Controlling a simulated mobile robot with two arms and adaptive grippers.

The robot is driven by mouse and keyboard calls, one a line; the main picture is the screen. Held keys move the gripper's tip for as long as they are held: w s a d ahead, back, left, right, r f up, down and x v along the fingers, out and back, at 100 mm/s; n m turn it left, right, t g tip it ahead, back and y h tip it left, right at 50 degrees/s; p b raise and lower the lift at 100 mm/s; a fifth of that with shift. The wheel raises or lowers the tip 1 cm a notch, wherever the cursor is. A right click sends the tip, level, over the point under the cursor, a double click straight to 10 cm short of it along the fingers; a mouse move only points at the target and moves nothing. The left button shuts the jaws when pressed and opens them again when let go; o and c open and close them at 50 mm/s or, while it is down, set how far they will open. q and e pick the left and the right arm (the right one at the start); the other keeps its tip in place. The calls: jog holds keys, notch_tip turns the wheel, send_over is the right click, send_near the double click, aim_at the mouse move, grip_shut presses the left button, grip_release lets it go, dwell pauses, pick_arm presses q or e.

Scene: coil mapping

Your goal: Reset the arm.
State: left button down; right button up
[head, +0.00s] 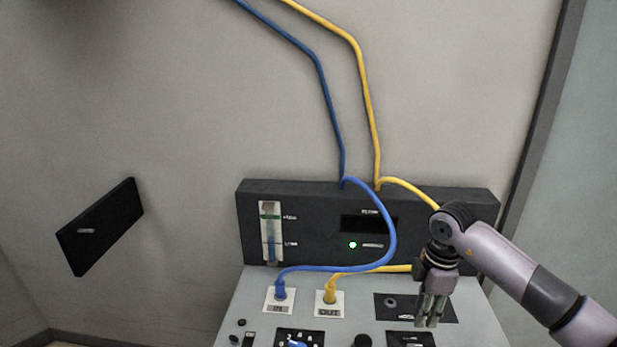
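My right gripper (431,312) is in the head view at the lower right, its arm coming in from the right. Its fingers point down over the dark plate (443,302) on the grey console. The fingers look close together, but I cannot tell whether they are shut. I see nothing held between them. Part of the yellow cable and of the plate is hidden behind the arm and gripper. My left gripper is not in view.
The console (235,300) has a dark upright panel (300,240) with a lit green light (353,244). A blue cable (393,235) and a yellow cable (375,120) run to plugs in two white-plated sockets. A black wall plate (101,226) is at the left.

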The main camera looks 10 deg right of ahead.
jog(key=s+a+n+t+y, duration=0.1)
jog(key=a+n+y, duration=0.6)
jog(key=a, duration=1.4)
jog(key=s+a+r+m+t+y, duration=0.1)
jog(key=a+r+m+t+y, duration=0.1)
jog(key=a+r+t+y, duration=0.4)
jog(key=a+r+m+t+y, duration=0.1)
jog(key=a+r+t+y, duration=0.2)
jog(key=r, duration=0.5)
jog(key=w+d+m+t+h, duration=0.3)
jog(key=d+m+t+h, duration=0.4)
jog(key=d+m+t, duration=0.4)
jog(key=s+d+f+m+g+h, duration=0.45)
jog(key=d+f+m+h, duration=0.35)
jog(key=f+h, duration=0.25)
jog(key=s+f+n+g+y, duration=0.1)
jog(key=s+f+g, duration=0.6)
jog(key=s, duration=0.4)
jog(key=s+f+g, duration=0.6)
jog(key=s+f, duration=0.4)
jog(key=s, duration=0.1)
notch_tip(320, 180, down, 27)
jog(key=s+g, duration=0.2)
jog(key=s, duration=0.1)
jog(key=s+d+f+n, duration=0.1)
jog(key=s+d+f, duration=0.1)
jog(key=s+f, duration=1.3)
jog(key=shift+s+d+f+g, duration=0.2)
jog(key=shift+s+d+g, duration=0.15)
jog(key=shift+s, duration=0.25)
